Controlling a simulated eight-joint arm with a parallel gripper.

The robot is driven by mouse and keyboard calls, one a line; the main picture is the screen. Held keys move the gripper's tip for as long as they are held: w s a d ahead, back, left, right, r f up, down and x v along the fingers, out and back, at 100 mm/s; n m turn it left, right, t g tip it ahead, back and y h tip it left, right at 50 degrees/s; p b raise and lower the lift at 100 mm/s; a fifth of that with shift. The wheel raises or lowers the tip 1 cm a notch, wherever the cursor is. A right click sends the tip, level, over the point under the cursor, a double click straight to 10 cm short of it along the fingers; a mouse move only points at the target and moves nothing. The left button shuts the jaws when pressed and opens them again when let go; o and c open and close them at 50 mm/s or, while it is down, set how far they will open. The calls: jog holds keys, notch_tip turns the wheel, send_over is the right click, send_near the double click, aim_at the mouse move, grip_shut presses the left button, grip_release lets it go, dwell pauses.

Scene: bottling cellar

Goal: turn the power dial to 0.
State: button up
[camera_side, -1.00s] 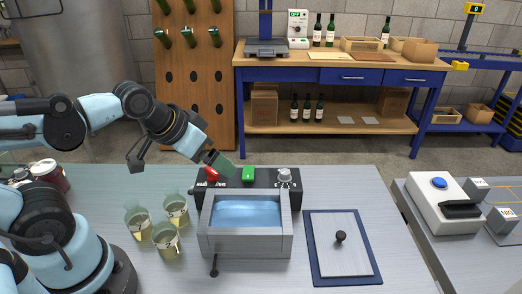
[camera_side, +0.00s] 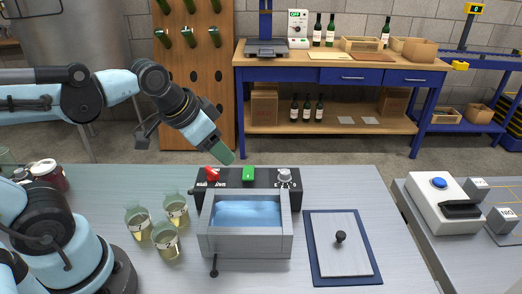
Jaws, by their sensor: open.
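A black control panel (camera_side: 264,179) stands along the back of a grey water bath (camera_side: 245,244) on the table. My gripper (camera_side: 224,156) is open and empty, tilted down to the right. It hangs just above the red knob and appears apart from it.
Three jars of pale liquid (camera_side: 166,240) stand left of the bath. A lid with a black knob (camera_side: 341,260) lies on a blue mat to the right. A drain tap (camera_side: 214,266) sticks out in front.

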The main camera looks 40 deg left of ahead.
jog(key=w+d+r+m+g, duration=0.3)
jog(key=w+r+m, duration=0.1)
jog(key=w+m, duration=0.25)
jog(key=m+g, duration=0.3)
jog(key=m, duration=0.6)
send_near(285, 171)
notch_tip(285, 171, down, 8)
jog(key=shift+w+d+f, duration=0.1)
jog(key=shift+f, duration=0.1)
grip_shut()
